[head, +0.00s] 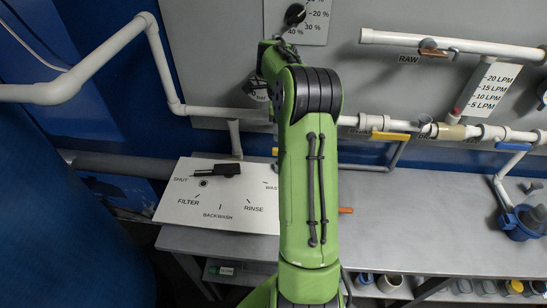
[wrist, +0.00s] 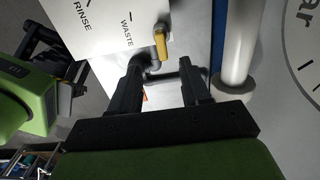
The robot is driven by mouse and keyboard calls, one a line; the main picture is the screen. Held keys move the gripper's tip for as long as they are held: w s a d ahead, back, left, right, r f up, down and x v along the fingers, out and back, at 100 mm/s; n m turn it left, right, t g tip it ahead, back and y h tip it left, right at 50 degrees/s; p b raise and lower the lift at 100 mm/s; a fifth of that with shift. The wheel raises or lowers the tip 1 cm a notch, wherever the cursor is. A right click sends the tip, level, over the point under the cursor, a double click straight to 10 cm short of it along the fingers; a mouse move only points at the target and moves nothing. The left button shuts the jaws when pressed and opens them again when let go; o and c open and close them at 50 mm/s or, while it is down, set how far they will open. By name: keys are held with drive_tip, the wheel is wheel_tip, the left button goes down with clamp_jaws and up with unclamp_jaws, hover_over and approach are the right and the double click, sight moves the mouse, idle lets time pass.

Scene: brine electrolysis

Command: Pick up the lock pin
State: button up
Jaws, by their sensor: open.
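No lock pin can be made out for certain. A small orange rod end (head: 345,210) shows on the grey bench just right of my arm and may be it; the rest is hidden behind the arm. In the wrist view a small orange piece (wrist: 145,97) shows near the left finger, partly hidden; I cannot tell if it is the same thing. My gripper (wrist: 158,76) is open, with nothing held between its two black fingers. In the head view my green arm hides the gripper.
A white panel (head: 180,212) marked FILTER, BACKWASH and RINSE carries a black handle (head: 215,171). A yellow handle (wrist: 160,46) stands just beyond my fingers. White pipes (head: 460,43) and a yellow lever (head: 390,136) line the wall.

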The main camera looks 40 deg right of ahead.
drive_tip(key=f, duration=1.2)
drive_tip(key=shift+d+f+b, duration=0.15)
drive_tip(key=shift+d+b, duration=0.05)
drive_tip(key=shift+b, duration=0.15)
clamp_jaws()
